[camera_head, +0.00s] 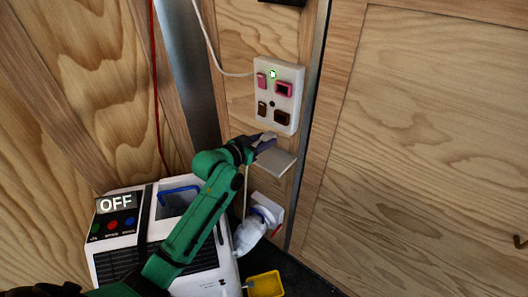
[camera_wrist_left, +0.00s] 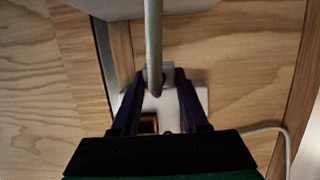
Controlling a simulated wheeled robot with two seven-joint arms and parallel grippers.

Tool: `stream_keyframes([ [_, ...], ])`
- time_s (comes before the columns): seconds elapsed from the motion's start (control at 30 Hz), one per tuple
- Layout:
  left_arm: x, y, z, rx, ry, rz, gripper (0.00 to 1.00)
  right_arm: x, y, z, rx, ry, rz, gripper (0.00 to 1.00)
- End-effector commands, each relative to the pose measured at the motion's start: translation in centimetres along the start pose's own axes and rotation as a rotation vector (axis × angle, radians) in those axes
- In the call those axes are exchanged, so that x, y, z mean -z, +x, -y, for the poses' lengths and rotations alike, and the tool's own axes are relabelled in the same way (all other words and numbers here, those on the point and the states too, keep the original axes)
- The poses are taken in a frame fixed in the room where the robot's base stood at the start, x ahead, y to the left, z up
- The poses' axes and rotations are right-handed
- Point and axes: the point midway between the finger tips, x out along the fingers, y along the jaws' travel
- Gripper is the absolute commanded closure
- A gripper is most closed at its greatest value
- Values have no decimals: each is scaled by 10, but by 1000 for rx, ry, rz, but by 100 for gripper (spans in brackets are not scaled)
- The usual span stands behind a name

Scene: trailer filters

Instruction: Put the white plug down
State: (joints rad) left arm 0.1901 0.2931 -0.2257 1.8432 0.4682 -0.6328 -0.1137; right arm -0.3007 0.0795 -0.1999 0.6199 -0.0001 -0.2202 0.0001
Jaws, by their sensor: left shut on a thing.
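My left gripper (camera_head: 266,140) is in front of the wall, just below the white switch panel (camera_head: 278,97). In the left wrist view, the gripper's dark fingers (camera_wrist_left: 162,76) are close together around a small pale piece (camera_wrist_left: 168,72), which I take to be the white plug; most of it is hidden. A thick pale cord (camera_wrist_left: 153,40) runs down across that view to between the fingers. In the head view a thin pale cord (camera_head: 246,190) hangs below the gripper. A light grey flat plate (camera_head: 275,161) is just below the fingers. My right gripper is not in view.
A white machine (camera_head: 120,238) with an "OFF" display stands at lower left, under my left arm. A white and blue fitting (camera_head: 267,212) is low on the wall, above a yellow tray (camera_head: 265,285). Bare wooden wall (camera_head: 420,150) fills the right.

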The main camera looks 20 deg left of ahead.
Motion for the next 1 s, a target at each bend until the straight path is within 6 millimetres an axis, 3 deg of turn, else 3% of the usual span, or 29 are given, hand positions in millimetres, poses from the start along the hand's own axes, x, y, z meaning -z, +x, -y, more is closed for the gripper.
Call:
stream_keyframes([
  [0.3, -51, 12, 0, 0, -3, 1, 100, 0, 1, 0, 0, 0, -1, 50],
  [0.93, -65, 19, 0, 1, 0, -2, 100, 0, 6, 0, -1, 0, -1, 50],
  [0.97, -64, 19, 0, 1, -1, -2, 44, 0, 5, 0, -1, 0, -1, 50],
  [1.0, -64, 19, 0, 1, -1, -2, 29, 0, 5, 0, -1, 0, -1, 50],
])
